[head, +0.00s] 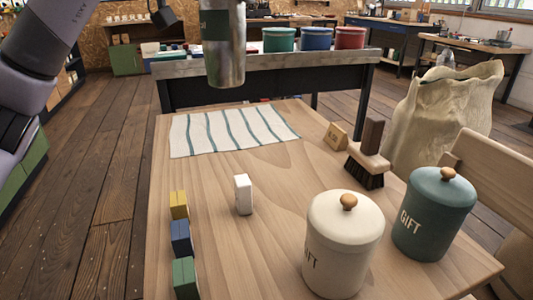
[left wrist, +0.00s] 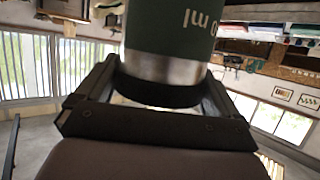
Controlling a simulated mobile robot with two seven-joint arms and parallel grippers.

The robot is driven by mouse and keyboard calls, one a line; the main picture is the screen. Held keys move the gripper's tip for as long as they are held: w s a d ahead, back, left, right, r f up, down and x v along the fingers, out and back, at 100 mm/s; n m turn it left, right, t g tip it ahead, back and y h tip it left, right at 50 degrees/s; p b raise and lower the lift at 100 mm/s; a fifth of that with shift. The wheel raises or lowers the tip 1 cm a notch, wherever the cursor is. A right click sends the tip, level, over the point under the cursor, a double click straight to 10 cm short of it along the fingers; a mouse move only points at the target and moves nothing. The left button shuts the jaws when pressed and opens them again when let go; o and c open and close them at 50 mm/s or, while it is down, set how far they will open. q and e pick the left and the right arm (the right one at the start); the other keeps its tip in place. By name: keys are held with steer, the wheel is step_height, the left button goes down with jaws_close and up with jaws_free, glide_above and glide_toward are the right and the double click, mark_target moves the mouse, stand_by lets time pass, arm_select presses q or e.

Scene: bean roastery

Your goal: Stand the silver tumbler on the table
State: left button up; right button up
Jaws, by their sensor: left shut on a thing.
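The silver tumbler (head: 226,64) hangs in the air at the top of the head view, its long axis roughly vertical. It has a dark green band and a bare metal lower part; its upper part is cut off by the picture edge. In the left wrist view the tumbler (left wrist: 172,70) fills the space between the fingers of my left gripper (left wrist: 155,95), which is shut on it. The left gripper itself is outside the head view. The wooden table (head: 290,185) is below and nearer than the tumbler. My right gripper is not in view.
A striped cloth (head: 232,130) lies at the table's far left. Yellow, blue and green blocks (head: 181,238) line the left edge; a white block (head: 243,194) stands inward. A cream canister (head: 343,250), green canister (head: 434,215) and brush (head: 368,160) occupy the right. The middle is clear.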

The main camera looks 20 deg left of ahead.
mark_target(215, 80)
arm_select(q)
steer(key=shift+a+f+b, duration=0.1)
steer(key=shift+a+b, duration=0.2)
steer(key=shift+a, duration=0.75)
step_height(215, 80, down, 15)
steer(key=b, duration=0.6)
steer(key=shift+a+b, duration=0.1)
steer(key=shift+b, duration=0.3)
steer(key=shift+f, duration=0.35)
step_height(215, 80, down, 4)
steer(key=shift+b, duration=1.05)
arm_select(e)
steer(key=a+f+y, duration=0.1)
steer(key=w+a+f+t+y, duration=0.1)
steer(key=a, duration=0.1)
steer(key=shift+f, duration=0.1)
arm_select(q)
steer(key=shift+f, duration=0.15)
